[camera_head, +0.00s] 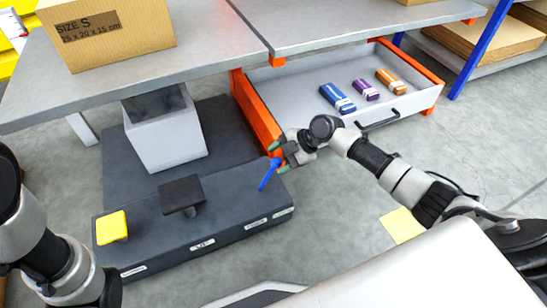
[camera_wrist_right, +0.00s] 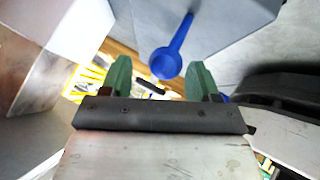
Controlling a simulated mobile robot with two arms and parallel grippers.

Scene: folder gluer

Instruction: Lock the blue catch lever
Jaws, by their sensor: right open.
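The blue catch lever (camera_head: 269,174) stands tilted at the right end of the dark grey control box (camera_head: 228,189). My right gripper (camera_head: 280,157) is open, with its green fingertips close by the lever's upper end. In the right wrist view the blue lever (camera_wrist_right: 172,52) shows with its round knob end toward me, in the gap between the two green fingers of the gripper (camera_wrist_right: 160,80). I cannot tell whether a finger touches it. My left arm shows at the left edge of the head view, but its gripper is out of the picture.
The box also carries a yellow pad (camera_head: 112,227) and a black pad (camera_head: 181,194). Behind it are a grey bin (camera_head: 165,140) and an open drawer (camera_head: 290,98) with blue, purple and orange items. A cardboard box (camera_head: 107,35) stands on the table (camera_head: 215,68) above.

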